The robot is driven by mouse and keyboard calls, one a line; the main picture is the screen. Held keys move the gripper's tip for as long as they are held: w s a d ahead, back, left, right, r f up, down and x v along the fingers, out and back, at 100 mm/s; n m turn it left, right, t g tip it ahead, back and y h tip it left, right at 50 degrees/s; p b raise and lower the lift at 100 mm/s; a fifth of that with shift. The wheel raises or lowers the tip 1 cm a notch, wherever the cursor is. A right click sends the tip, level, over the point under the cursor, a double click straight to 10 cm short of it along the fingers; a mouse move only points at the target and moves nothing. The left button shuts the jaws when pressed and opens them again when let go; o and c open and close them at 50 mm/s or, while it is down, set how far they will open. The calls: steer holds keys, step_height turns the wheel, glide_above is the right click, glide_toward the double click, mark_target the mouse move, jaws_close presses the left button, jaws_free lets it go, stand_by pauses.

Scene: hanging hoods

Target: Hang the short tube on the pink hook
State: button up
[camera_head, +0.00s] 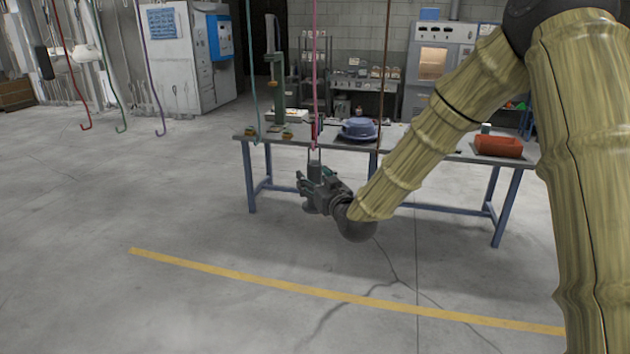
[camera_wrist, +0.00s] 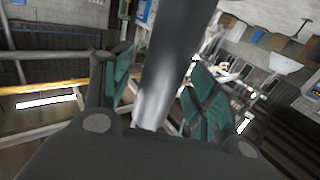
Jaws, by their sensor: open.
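The pink hook (camera_head: 315,70) is a long thin rod that comes down from above, in the middle of the head view. Its lower end is just above my gripper (camera_head: 316,188). The short tube (camera_wrist: 172,65) is a smooth grey cylinder standing between my two teal fingers in the wrist view. The fingers are apart, with a visible gap on the right side. In the head view the tube is mostly hidden by my gripper. A thin loop at its top meets the hook's lower end and looks hung on it, but the contact is too small to be sure.
Other hanging hooks are teal (camera_head: 251,70), brown (camera_head: 384,70), purple (camera_head: 149,70), green (camera_head: 105,70) and red (camera_head: 67,70). The floor in front is clear.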

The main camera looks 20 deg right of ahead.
steer(key=s+d, duration=0.2)
steer(key=s, duration=1)
steer(key=s+a+f+g+b, duration=0.1)
steer(key=s+f+g, duration=0.3)
steer(key=f, duration=0.8)
steer(key=s+f+m+g+h+b, duration=0.15)
steer(key=s+f, duration=0.45)
steer(key=f, duration=0.6)
steer(key=s+a+f+n+g, duration=0.1)
steer(key=s+f+g, duration=0.35)
steer(key=f, duration=0.75)
steer(key=s+f+g+b, duration=0.1)
steer(key=s+f+g, duration=0.1)
steer(key=s+f, duration=0.4)
steer(key=s+f+m+g+h, duration=0.1)
steer(key=s+f+g, duration=0.2)
steer(key=s+f, duration=0.4)
steer(key=s+d+f+g+b, duration=0.1)
steer(key=s+f, duration=0.5)
steer(key=s, duration=1)
steer(key=shift+f+m+g+b, duration=0.15)
steer(key=shift+m+g+b, duration=0.2)
steer(key=shift+g, duration=0.55)
